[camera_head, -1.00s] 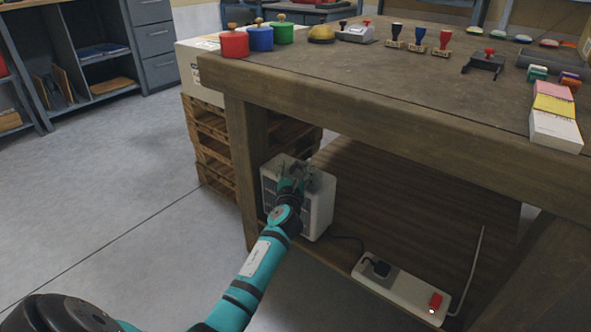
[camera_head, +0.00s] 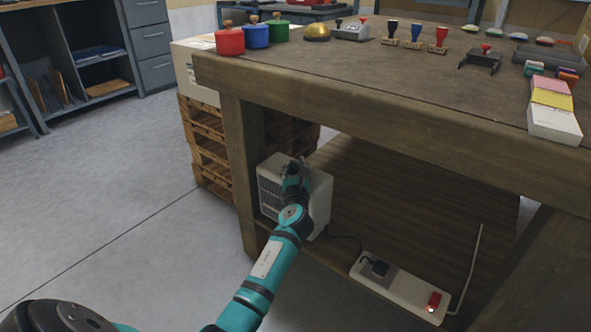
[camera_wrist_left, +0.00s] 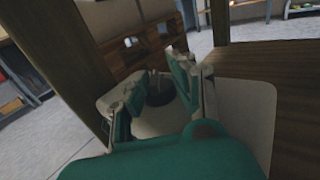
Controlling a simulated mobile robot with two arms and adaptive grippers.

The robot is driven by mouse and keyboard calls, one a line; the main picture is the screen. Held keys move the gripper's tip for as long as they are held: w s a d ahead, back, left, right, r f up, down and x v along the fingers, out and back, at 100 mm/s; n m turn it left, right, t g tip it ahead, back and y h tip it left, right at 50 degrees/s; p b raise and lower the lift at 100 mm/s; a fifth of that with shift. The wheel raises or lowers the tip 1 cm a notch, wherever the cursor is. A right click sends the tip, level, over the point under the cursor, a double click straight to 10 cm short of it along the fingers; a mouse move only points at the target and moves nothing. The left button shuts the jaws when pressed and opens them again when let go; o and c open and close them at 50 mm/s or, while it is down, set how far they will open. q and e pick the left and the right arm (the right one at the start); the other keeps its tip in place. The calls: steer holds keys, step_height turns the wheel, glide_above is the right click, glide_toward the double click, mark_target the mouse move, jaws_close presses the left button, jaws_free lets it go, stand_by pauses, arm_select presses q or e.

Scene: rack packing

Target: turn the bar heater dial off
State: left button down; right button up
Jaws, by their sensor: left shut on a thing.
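The heater (camera_head: 318,203) is a small cream box with a dark grille. It stands on the lower shelf under the workbench, near the left leg. My left gripper (camera_head: 298,164) is at the top of the heater. In the left wrist view the left gripper (camera_wrist_left: 156,84) has its two fingers around a dark round dial (camera_wrist_left: 160,92) on the heater's pale top (camera_wrist_left: 262,105). The fingers hide part of the dial, and its markings cannot be read. My right gripper is not in view.
A power strip (camera_head: 400,292) with a plug and a lit red switch lies on the shelf to the right. The bench leg (camera_head: 243,180) stands close left of the heater. Wooden pallets (camera_head: 210,150) are behind. Pots and stamps stand on the bench top (camera_head: 350,70).

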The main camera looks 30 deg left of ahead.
arm_select(q)
steer(key=shift+s+a+f, duration=0.1)
steer(key=shift+s+a, duration=0.1)
steer(key=shift+a, duration=0.3)
steer(key=c, duration=0.8)
jaws_free()
steer(key=shift+s+a, duration=0.1)
steer(key=shift+s, duration=0.05)
steer(key=shift+d, duration=0.35)
steer(key=v, duration=1.1)
steer(key=shift+s+d, duration=0.15)
steer(key=shift+s, duration=0.1)
